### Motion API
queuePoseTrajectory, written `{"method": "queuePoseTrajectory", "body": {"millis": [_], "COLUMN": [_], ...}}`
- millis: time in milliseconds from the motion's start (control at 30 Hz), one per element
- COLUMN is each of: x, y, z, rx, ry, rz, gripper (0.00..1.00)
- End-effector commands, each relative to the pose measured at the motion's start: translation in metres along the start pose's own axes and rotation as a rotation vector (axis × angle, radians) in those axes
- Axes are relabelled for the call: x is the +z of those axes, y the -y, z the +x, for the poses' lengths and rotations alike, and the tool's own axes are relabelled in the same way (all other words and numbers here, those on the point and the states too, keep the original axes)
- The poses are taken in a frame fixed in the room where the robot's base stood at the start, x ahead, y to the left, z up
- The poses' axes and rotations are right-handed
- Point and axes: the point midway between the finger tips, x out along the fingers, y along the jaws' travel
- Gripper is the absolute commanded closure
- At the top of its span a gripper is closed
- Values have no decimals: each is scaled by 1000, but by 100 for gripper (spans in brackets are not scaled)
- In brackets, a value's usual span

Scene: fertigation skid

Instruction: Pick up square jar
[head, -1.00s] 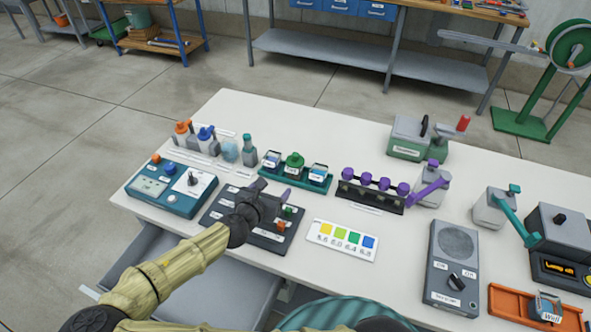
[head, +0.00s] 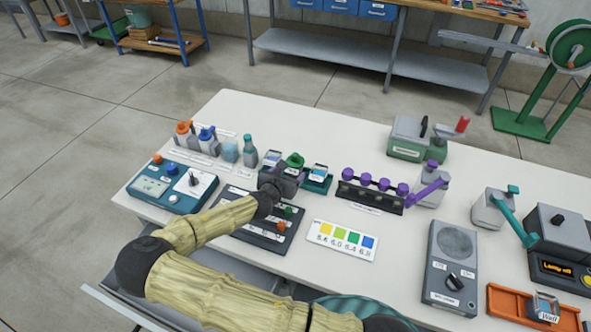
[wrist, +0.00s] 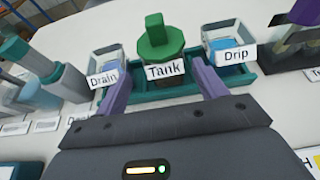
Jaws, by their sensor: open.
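My gripper (wrist: 160,84) is open, its two purple fingers pointing toward a green tray (wrist: 180,87) that holds three labelled vessels. A clear square jar labelled Drain (wrist: 106,62) stands at the left, with the left finger just in front of it. A green-topped vessel labelled Tank (wrist: 155,42) is in the middle, between the finger directions. A clear square jar labelled Drip (wrist: 228,48), with blue inside, stands at the right, beyond the right finger. In the head view my gripper (head: 284,180) is at the tray's front side. Another small square jar, labelled Well (head: 546,306), sits far right.
The Well jar is in an orange tray (head: 505,303). Bottles (head: 229,150) stand left of the green tray. A black rack with purple knobs (head: 370,196) stands right. A dark panel (head: 258,232) lies below my forearm, beside a colour chart (head: 342,240).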

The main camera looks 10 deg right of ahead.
Motion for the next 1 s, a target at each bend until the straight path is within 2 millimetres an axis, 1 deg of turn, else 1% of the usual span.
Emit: {"method": "queuePoseTrajectory", "body": {"millis": [167, 267, 467, 533, 633, 1000], "x": [0, 1, 3, 2, 2, 2], "y": [1, 2, 10, 9, 7, 7], "z": [1, 6, 32, 42, 50, 52], "rx": [-2, -3, -7, -4, -2, 0], "ry": [0, -1, -2, -2, -1, 0], "rz": [0, 1, 2, 1, 1, 0], "gripper": [29, 29, 29, 29, 29, 29]}}
